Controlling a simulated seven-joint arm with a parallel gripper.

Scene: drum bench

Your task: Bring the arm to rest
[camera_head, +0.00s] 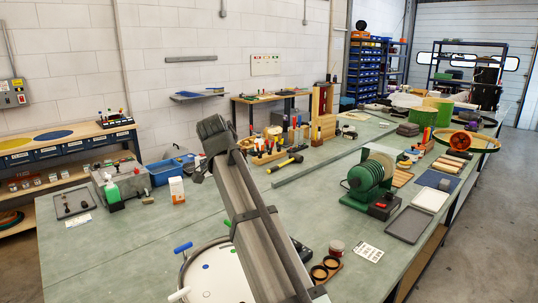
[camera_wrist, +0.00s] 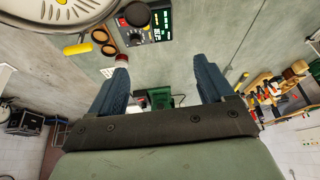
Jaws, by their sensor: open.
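My gripper (camera_wrist: 162,72) shows in the wrist view as two dark blue fingers spread wide on a dark crossbar. It is open, and nothing is held between the fingers. A green machine and bare bench top show beyond the gap, apart from the fingers. In the head view my grey arm rises from the bottom middle and leans up to the left over the bench (camera_head: 110,250). I cannot make out the fingers in that view. The arm hides part of a round pale drum (camera_head: 205,275) at the bottom.
A green ribbed machine (camera_head: 370,180) stands right of my arm. A red-lidded jar (camera_head: 337,247), two dark rings (camera_head: 325,268) and a white card (camera_head: 370,252) lie nearer. A control box with a display (camera_wrist: 145,22) sits beside the drum. Left, a blue bin (camera_head: 165,172) stands; the bench front left is clear.

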